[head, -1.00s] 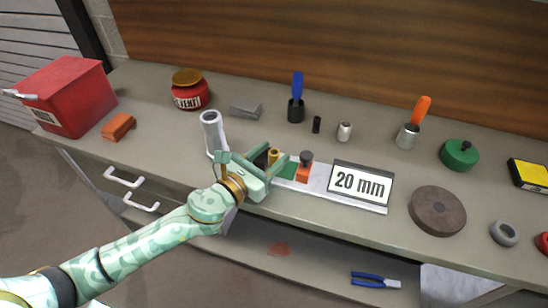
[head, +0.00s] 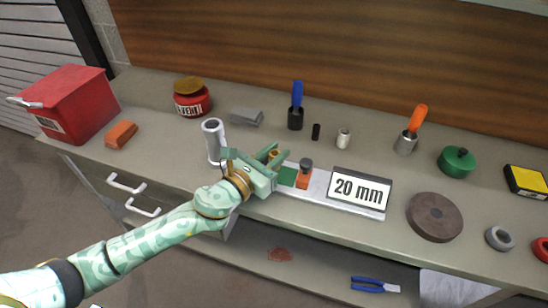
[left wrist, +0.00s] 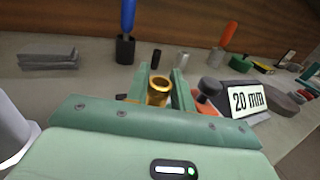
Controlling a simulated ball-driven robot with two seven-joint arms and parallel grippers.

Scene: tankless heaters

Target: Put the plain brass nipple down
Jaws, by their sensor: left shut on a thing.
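The plain brass nipple (left wrist: 158,90) stands upright between the two green fingers of my left gripper (left wrist: 160,88), with its open top facing the camera. In the head view only the top of the nipple (head: 274,154) shows above the fingers of my left gripper (head: 272,157). The gripper is shut on it, low over the left part of a pale strip (head: 316,186) on the bench. Whether the nipple's lower end touches the strip is hidden. My right gripper is not in view.
A grey-white upright tube (head: 213,138) stands close left of the gripper. A green patch (head: 287,176), an orange block with a dark knob (head: 304,177) and a "20 mm" sign (head: 359,187) are to the right. Small fittings and brushes stand behind.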

